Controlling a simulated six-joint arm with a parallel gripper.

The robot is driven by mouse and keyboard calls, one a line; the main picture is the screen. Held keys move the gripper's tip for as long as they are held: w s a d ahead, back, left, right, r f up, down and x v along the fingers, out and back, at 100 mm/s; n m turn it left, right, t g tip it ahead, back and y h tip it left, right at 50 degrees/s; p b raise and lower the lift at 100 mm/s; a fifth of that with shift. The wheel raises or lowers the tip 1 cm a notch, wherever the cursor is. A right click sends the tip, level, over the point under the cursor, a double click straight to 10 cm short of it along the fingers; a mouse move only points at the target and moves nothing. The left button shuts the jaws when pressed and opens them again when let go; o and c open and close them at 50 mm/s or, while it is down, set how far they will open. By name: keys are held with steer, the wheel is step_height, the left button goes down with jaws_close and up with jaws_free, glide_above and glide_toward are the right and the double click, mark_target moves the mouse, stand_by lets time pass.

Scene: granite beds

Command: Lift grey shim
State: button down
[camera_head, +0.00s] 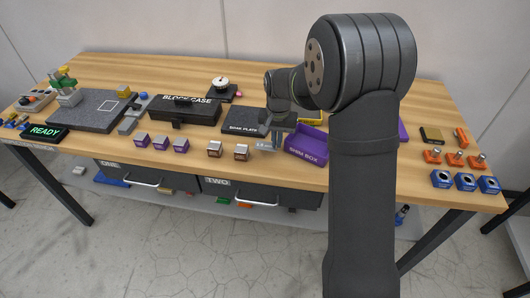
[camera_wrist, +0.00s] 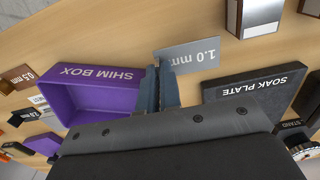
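The grey shim (camera_wrist: 192,55), a thin flat plate marked "1.0 mm", is at the top middle of the wrist view. In the head view it is a small pale plate (camera_head: 266,144) just left of the purple shim box. My gripper (camera_wrist: 158,68) has its two fingers close together, with the shim's near end between the tips, so it looks shut on the shim. In the head view my gripper (camera_head: 277,128) is directly above the shim, partly hidden by my arm. Whether the shim touches the table or hangs just above it, I cannot tell.
The open purple shim box (camera_wrist: 95,88) is close on the left in the wrist view, and the dark soak plate (camera_wrist: 262,92) is on the right. Two small blocks (camera_head: 241,152) stand left of the shim. The black block case (camera_head: 183,110) is farther left.

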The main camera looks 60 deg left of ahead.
steer(key=shift+r, duration=0.25)
steer(key=shift+r, duration=2.4)
